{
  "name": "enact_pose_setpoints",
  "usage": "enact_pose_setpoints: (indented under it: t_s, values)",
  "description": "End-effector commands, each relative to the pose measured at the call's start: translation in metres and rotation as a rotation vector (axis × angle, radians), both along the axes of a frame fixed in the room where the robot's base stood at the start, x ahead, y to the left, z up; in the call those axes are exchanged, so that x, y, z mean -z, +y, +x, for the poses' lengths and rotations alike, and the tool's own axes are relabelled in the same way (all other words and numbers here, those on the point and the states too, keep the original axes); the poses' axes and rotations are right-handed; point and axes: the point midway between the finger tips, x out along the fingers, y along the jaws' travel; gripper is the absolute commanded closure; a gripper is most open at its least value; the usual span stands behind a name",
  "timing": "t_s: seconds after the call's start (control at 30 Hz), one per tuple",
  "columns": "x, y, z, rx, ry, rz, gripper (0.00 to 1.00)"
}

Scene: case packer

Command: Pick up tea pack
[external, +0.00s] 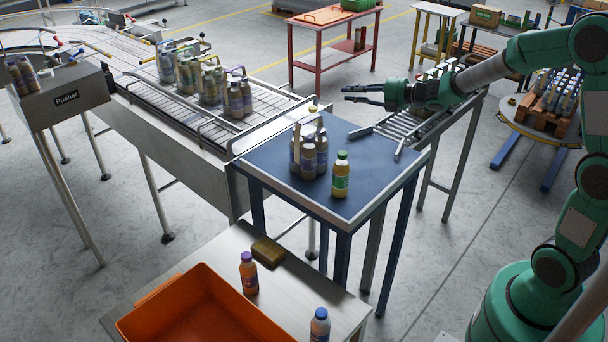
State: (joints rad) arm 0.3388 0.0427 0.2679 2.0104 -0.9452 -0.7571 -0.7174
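A pack of several bottles (308,156) with dark purple-brown labels and a pale carrying handle stands upright on the blue table (262,176); it looks like the tea pack, but its label text is too small to read. A single yellow-green bottle (341,175) with a green cap stands just right of the pack. My gripper (346,94) is above the far side of the blue table, beyond and above the pack. Its fingers point left, are apart and have nothing between them.
A conveyor (150,75) with metal rails and more bottle packs (238,98) adjoins the blue table at left. A roller chute (405,125) meets its right side. An orange bin (190,305) and loose bottles (249,273) are on the front bench. The table's front left is clear.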

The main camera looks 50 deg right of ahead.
Motion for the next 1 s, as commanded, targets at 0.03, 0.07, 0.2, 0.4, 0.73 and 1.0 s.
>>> enact_pose_setpoints:
  t_s: [0.03,0.07,0.2,0.4,0.73,1.0]
  values:
    - [0.009,-0.001,0.006,-0.045,-0.015,-0.016,0.80]
    - [0.013,0.001,0.008,-0.074,-0.030,-0.026,0.80]
    - [0.034,0.008,0.013,-0.215,-0.093,-0.063,0.80]
    - [0.062,0.016,0.005,-0.397,-0.190,-0.083,0.80]
    - [0.083,0.019,-0.012,-0.534,-0.278,-0.074,0.80]
    - [0.083,0.020,-0.013,-0.538,-0.280,-0.074,0.80]
